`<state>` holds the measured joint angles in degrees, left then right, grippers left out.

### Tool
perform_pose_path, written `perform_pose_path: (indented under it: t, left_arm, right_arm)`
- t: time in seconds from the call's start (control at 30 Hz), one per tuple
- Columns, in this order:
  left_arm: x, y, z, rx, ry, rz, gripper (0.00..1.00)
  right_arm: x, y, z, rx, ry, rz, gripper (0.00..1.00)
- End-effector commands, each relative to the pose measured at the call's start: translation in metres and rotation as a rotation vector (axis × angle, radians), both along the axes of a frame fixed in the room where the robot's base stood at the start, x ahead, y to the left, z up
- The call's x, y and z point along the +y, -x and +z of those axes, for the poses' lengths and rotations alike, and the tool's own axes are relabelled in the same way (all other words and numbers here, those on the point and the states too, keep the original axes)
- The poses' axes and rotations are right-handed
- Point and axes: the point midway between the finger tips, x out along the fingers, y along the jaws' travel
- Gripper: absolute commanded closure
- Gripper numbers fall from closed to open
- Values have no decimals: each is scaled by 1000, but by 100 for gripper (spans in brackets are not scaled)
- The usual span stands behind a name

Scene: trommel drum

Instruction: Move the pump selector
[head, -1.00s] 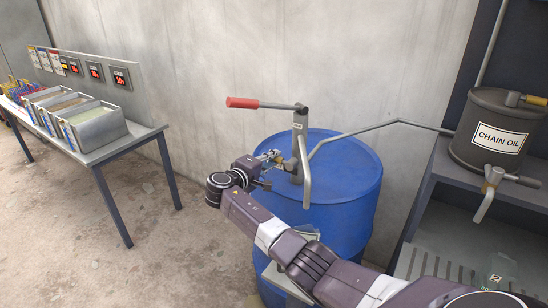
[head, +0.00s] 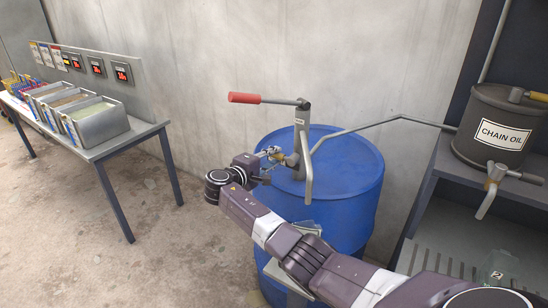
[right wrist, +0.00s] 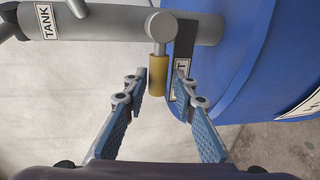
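The pump (head: 301,130) stands on a blue drum (head: 345,200) and has a red-gripped lever (head: 244,98). In the right wrist view, the selector (right wrist: 157,75) is a short grey arm with a brass-coloured grip on the grey pump body. It points down in that picture, between a TANK label (right wrist: 46,22) and another label mostly hidden behind a finger. My right gripper (right wrist: 158,76) is open, with one finger on each side of the brass grip and a visible gap to each. In the head view my right gripper (head: 272,160) is beside the pump. My left gripper is not in view.
A pipe (head: 390,123) runs from the pump toward a dark CHAIN OIL tank (head: 497,125) on a shelf at the right. A table (head: 120,142) with metal bins (head: 95,120) stands at the left. The floor between table and drum is clear.

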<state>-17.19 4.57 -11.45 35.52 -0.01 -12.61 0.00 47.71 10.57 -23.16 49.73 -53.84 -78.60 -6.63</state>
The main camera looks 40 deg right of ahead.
Motion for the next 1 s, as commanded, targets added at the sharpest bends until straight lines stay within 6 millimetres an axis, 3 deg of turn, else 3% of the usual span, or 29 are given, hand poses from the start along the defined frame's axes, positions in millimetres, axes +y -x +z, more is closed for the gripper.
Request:
perform_pose_path:
  t: [0.33,0.47,1.0]
  left_arm:
    - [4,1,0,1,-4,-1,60]
    - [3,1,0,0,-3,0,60]
    - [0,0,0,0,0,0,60]
  right_arm:
    - [-1,0,1,-3,1,-3,66]
    - [8,3,3,-4,0,-2,66]
    - [99,40,21,-1,0,1,66]
